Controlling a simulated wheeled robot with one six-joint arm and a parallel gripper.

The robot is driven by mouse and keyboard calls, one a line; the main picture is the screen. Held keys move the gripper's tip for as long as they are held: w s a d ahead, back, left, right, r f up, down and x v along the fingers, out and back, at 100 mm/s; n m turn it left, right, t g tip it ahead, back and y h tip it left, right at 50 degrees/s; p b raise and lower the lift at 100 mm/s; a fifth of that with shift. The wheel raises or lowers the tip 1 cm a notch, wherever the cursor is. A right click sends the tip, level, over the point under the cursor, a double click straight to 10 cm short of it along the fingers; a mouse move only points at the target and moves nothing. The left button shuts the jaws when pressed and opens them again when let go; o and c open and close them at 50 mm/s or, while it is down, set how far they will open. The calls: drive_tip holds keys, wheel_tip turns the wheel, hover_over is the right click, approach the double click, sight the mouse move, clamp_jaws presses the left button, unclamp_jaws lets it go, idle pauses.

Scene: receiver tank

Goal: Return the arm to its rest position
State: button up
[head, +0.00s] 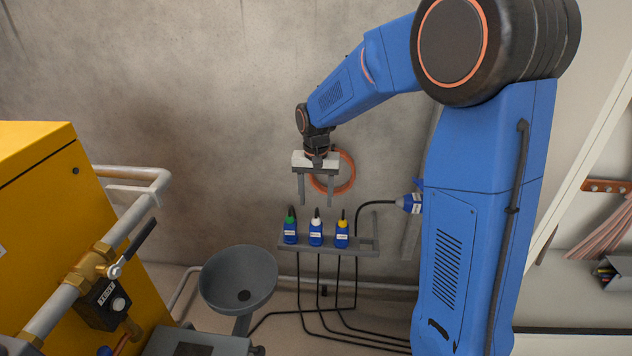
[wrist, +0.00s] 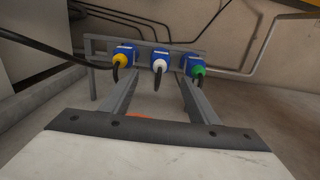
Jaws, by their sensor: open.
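My blue arm reaches from the right across the upper part of the head view. My gripper (head: 316,204) is open and empty, with its two grey fingers pointing down. It hangs just above a grey rack that holds three blue connectors: one with a green top (head: 290,228), one with a white top (head: 316,230) and one with a yellow top (head: 342,232). In the wrist view my gripper's fingers (wrist: 157,88) point towards the same connectors, with the white one (wrist: 159,62) between them in the picture. I cannot tell whether the fingers touch anything.
The grey rack (head: 368,251) is by the concrete wall, with black cables below. An orange ring (head: 345,176) is behind my gripper. A grey funnel (head: 238,280), a yellow cabinet (head: 60,215) and a pipe with a brass valve (head: 92,266) are at left. Another blue connector (head: 411,203) is right of the rack.

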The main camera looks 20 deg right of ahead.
drive_tip(key=s+d+r+n+t, duration=0.1)
drive_tip(key=s+d+r, duration=0.2)
drive_tip(key=s+r, duration=0.7)
drive_tip(key=s+d+n+t, duration=0.1)
drive_tip(key=s+d, duration=0.1)
drive_tip(key=s, duration=0.9)
drive_tip(key=s+d+n+t, duration=0.1)
drive_tip(key=s+n+t, duration=0.1)
drive_tip(key=s, duration=0.8)
drive_tip(key=shift+s+d+r+t, duration=0.3)
drive_tip(key=shift+s+d, duration=0.1)
drive_tip(key=shift+s+d+f+n, duration=0.1)
drive_tip(key=shift+s+f+n, duration=0.2)
drive_tip(key=shift+s, duration=0.3)
drive_tip(key=shift+s, duration=0.1)
